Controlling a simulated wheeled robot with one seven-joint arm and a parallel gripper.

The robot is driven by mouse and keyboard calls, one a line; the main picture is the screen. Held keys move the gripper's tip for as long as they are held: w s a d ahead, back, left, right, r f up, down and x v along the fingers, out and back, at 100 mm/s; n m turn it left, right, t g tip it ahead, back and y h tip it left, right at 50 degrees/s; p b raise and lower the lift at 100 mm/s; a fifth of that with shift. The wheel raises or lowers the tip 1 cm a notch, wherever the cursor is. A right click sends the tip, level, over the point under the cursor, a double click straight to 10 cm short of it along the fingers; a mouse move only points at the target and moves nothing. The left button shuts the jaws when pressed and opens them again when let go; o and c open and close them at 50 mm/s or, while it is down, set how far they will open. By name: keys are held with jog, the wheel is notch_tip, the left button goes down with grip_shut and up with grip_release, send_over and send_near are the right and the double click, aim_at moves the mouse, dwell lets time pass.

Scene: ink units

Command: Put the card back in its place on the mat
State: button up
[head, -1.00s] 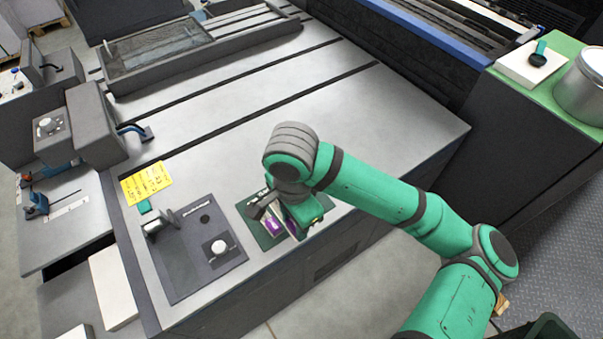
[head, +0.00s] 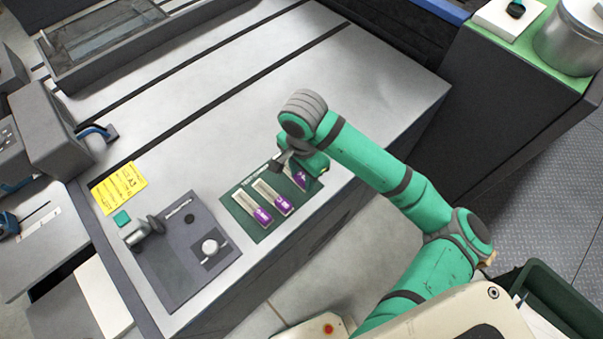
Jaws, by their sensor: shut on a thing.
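The dark green mat (head: 240,221) lies near the front edge of the grey machine top. Two pale cards with purple ends, a left one (head: 252,208) and a middle one (head: 272,197), lie side by side on it. My gripper (head: 293,165) is over the right part of the mat, shut on a third purple-ended card (head: 300,179). The gripper covers most of that card and the mat's right part. I cannot tell whether the held card touches the mat.
Left of the mat is a dark grey panel (head: 175,275) with a white knob (head: 210,247) and a clamp-like part (head: 140,232). A yellow note (head: 119,187) lies behind it. The machine top behind the mat is clear. A green-topped stand (head: 560,70) holds a metal can at far right.

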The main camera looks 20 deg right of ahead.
jog(key=shift+w+d+f, duration=0.3)
jog(key=shift+f, duration=0.15)
jog(key=f, duration=0.3)
jog(key=shift+w+d, duration=0.15)
jog(key=shift+w, duration=0.2)
jog(key=shift+s+f, duration=0.15)
jog(key=shift+f, duration=0.15)
jog(key=shift+f, duration=0.1)
jog(key=o, duration=1.1)
notch_tip(320, 180, up, 12)
jog(key=shift+r, duration=0.15)
